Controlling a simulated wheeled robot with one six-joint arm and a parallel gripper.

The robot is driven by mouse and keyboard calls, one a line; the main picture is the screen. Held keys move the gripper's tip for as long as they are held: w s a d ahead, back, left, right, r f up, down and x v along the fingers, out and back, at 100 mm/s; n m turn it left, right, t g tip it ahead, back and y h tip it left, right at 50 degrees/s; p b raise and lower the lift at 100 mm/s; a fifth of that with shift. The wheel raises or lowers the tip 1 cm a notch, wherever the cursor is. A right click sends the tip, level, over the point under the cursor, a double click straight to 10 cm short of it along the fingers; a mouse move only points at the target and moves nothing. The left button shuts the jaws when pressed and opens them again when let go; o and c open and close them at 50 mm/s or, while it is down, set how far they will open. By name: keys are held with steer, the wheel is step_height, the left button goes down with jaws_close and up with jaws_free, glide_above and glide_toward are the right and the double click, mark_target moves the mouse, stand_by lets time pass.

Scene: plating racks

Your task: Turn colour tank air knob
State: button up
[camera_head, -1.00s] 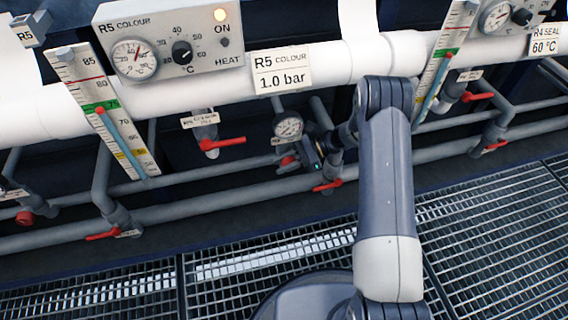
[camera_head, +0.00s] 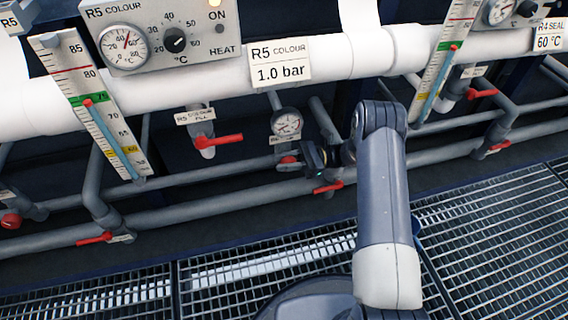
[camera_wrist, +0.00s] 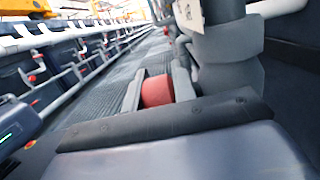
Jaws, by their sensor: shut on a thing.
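The red air knob (camera_wrist: 157,92) of the R5 colour tank sits between the two fingers of my gripper (camera_wrist: 158,84) in the wrist view. The fingers are shut on it, one on each side. In the head view my gripper (camera_head: 298,161) reaches in from the right, and only a bit of the red knob (camera_head: 288,159) shows. A small round pressure gauge (camera_head: 286,122) is right above the knob. Its needle is too small to read surely. The sign (camera_head: 278,62) above reads R5 COLOUR 1.0 bar.
A red-handled fill valve (camera_head: 222,140) is left of the gauge. Another red lever (camera_head: 328,187) lies just below my gripper. A control box (camera_head: 160,32) with its lamp lit and a slanted level scale (camera_head: 93,113) stand at left. Grated floor (camera_head: 225,280) is in front.

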stand_by(0.4)
steer(key=o, duration=0.7)
steer(key=p+v, duration=0.1)
steer(key=v, duration=0.6)
steer(key=shift+d, duration=0.25)
steer(key=shift+w, duration=0.1)
